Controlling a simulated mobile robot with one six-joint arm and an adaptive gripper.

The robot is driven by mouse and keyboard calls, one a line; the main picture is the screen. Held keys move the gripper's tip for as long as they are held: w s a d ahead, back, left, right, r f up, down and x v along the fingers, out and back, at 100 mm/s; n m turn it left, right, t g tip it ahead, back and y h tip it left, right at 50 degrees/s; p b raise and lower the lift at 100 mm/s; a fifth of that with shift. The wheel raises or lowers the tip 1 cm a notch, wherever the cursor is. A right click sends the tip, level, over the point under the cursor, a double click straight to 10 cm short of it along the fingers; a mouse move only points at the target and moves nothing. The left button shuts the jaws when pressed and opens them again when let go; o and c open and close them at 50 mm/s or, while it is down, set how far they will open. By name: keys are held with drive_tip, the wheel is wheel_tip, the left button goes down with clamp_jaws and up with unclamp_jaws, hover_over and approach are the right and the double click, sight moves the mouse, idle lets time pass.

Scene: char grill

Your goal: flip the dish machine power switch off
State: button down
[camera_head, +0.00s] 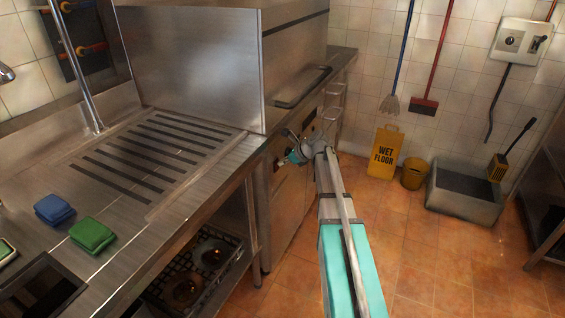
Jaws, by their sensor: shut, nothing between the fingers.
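The dish machine (190,55) is a large steel box with a bar handle, at the top middle of the head view. Its lower front panel (308,118) shows small dark controls, partly hidden behind my arm. My gripper (286,160) is shut and empty, close in front of this panel. I cannot tell whether it touches the panel. A pale box (523,41) with a round dial and a dark lever switch (538,44) is on the tiled wall at the upper right, well apart from my gripper. I cannot read any label on it or tell the lever's setting.
A steel counter (190,205) with slots runs along the left, bearing a blue sponge (54,209) and a green sponge (92,235). A yellow wet floor sign (385,152), a bucket (415,173) and a floor basin (463,192) stand along the wall. The tiled floor (430,260) is clear.

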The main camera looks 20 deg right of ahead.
drive_tip(key=shift+r, duration=0.15)
drive_tip(key=shift+r+p, duration=0.65)
drive_tip(key=shift+p, duration=0.15)
idle(0.4)
drive_tip(key=p+v, duration=0.8)
drive_tip(key=v, duration=0.5)
drive_tip(key=shift+d, duration=0.2)
drive_tip(key=shift+s+f, duration=0.1)
drive_tip(key=shift+f, duration=0.05)
